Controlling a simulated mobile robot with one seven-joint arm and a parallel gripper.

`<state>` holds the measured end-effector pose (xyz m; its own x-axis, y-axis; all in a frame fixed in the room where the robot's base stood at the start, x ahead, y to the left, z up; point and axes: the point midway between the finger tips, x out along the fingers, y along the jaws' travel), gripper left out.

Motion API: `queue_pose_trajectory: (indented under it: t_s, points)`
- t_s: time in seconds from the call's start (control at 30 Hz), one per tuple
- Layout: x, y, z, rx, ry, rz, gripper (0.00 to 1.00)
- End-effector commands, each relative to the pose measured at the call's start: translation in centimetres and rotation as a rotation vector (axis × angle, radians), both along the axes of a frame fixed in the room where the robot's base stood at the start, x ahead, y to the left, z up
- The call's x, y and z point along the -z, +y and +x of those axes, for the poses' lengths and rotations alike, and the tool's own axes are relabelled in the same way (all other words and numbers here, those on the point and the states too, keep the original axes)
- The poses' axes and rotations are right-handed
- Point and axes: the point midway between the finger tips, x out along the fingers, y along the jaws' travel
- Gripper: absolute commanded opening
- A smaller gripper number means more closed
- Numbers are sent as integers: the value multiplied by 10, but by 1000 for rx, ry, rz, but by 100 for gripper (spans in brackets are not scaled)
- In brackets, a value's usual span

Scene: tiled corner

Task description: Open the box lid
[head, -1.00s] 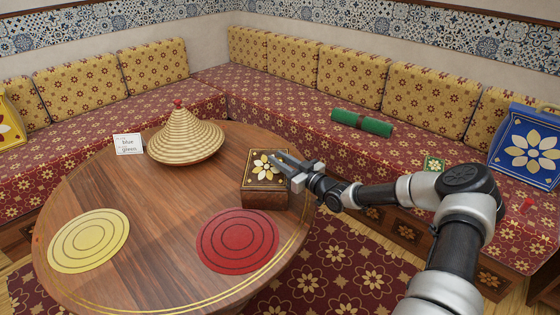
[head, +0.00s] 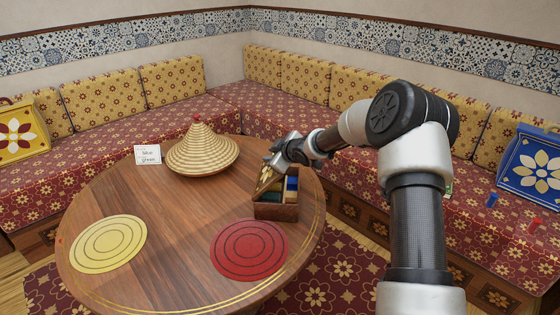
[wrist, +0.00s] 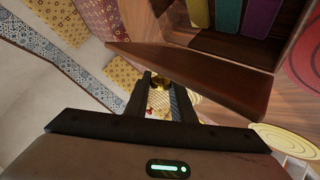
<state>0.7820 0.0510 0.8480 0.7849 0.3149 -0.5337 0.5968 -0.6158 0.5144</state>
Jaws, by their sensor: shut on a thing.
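The wooden box (head: 275,212) stands on the round table near its right edge. Its lid (head: 265,180) is raised and tilted up on the left side. My gripper (head: 277,160) is at the raised lid's upper edge. In the wrist view my gripper (wrist: 160,88) is shut on the lid, whose brown panel (wrist: 195,78) lies across the view. The exact contact is partly hidden.
A woven cone-shaped cover (head: 203,152) and a white card (head: 147,155) reading "blue" and "green" stand behind the box. A yellow mat (head: 108,243) and a red mat (head: 249,250) lie on the table (head: 175,220). A blue patterned case (head: 532,168) stands on the bench at right.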

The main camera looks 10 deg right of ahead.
Motion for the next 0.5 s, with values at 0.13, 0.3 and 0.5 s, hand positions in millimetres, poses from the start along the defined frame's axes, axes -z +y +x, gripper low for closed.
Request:
queue_pose_trajectory:
  t_s: [0.13, 0.3, 0.5]
  points:
    - [-8, 21, 5, -10, 22, -138, 0]
    - [-11, 39, 9, -10, 55, -287, 0]
    - [-12, 57, 13, -11, 91, -434, 0]
